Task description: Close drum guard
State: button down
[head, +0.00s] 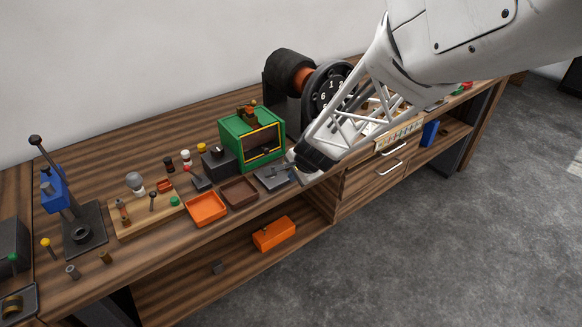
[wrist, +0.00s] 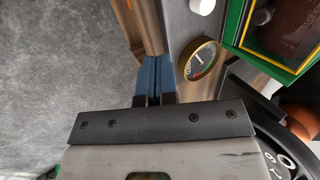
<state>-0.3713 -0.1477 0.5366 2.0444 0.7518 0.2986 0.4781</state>
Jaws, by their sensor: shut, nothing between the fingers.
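A green housing (head: 228,145) with a yellow-edged front window (head: 264,142) stands on the bench, left of my gripper. It is the likeliest thing to carry the drum guard, but I cannot tell for certain which part is the guard. Its green and yellow edge also shows at the upper right of the wrist view (wrist: 235,22). My gripper (head: 293,160) is in front of the housing's right side, near the bench's front edge. In the wrist view its blue fingers (wrist: 152,75) are together with nothing between them. My arm hides part of the bench behind it.
A round gauge (wrist: 200,60) on a grey panel is close right of the fingers. A numbered black wheel (head: 320,92) stands behind my gripper. An orange tray (head: 206,208) and a brown tray (head: 240,192) lie left. Open floor (head: 430,240) is in front.

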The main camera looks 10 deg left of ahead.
jog(key=shift+s+d, duration=0.4)
jog(key=shift+s, duration=0.05)
jog(key=w+a+r+g+h, duration=0.1)
jog(key=w+a+r, duration=0.3)
jog(key=r, duration=0.7)
jog(key=shift+w+a+g+h, duration=0.15)
jog(key=shift+w+g+h, duration=0.05)
jog(key=shift+g+h, duration=0.1)
jog(key=shift+f, duration=0.15)
